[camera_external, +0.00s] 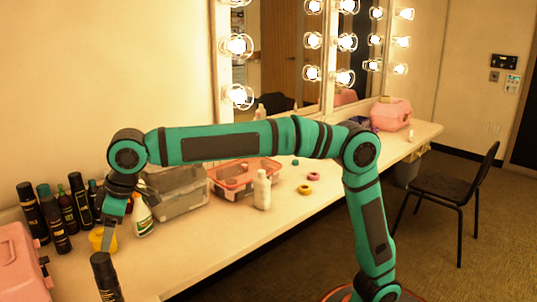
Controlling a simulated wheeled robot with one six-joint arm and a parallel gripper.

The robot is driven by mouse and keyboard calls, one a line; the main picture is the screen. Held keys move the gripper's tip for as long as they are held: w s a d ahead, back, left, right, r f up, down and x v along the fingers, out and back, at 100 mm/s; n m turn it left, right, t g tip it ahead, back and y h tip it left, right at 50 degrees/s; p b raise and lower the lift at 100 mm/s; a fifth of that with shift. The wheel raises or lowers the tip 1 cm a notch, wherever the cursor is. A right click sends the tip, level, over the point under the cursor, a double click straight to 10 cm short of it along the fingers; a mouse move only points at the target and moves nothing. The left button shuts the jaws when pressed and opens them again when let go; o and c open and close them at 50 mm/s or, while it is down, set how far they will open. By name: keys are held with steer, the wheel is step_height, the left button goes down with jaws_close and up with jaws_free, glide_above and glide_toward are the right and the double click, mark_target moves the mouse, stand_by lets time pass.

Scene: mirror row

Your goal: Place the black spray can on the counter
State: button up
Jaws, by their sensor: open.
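A black spray can (105,277) stands upright at the bottom left of the picture. Its lower end is cut off by the frame, so I cannot see what it rests on. My gripper (111,238) points down just above the can's top, with its jaws open. One finger shows clearly; the other is mostly hidden. I cannot tell whether a finger touches the can. The cream counter (240,228) runs from the lower left to the back right, under the mirrors.
Several dark bottles and cans (55,218) stand at the left beside a pink case (20,262). A yellow tub (102,240), spray bottle (143,217), grey bin (180,192), clear pink-rimmed box (240,178) and white bottle (262,190) stand along the counter.

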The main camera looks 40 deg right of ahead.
steer(key=w+d+r+m+t+y, duration=0.1)
steer(key=w+d+r, duration=0.1)
steer(key=w+d, duration=0.35)
steer(key=w+d+r+m+t, duration=0.1)
steer(key=w+d+r, duration=0.1)
steer(key=d, duration=0.6)
steer(key=w+d+r+m+t+y, duration=0.1)
steer(key=w+d+r, duration=0.2)
steer(key=d, duration=0.4)
steer(key=w+d+r+m+t, duration=0.1)
steer(key=d+m+t, duration=0.1)
steer(key=d, duration=0.8)
steer(key=w+d+r+m+t, duration=0.1)
steer(key=d+r+t, duration=0.1)
steer(key=d, duration=0.8)
steer(key=s+d+m+t+h, duration=0.1)
steer(key=s+d+m+t, duration=0.15)
steer(key=d, duration=0.65)
steer(key=s+d+m+t+h, duration=0.1)
steer(key=s+d+t, duration=0.15)
steer(key=d, duration=0.65)
steer(key=s+d+f+m+t+h, duration=0.3)
steer(key=s+d+f+h, duration=0.1)
steer(key=s+d, duration=0.7)
steer(key=d+f, duration=0.1)
steer(key=d, duration=0.2)
steer(key=shift+s, duration=0.3)
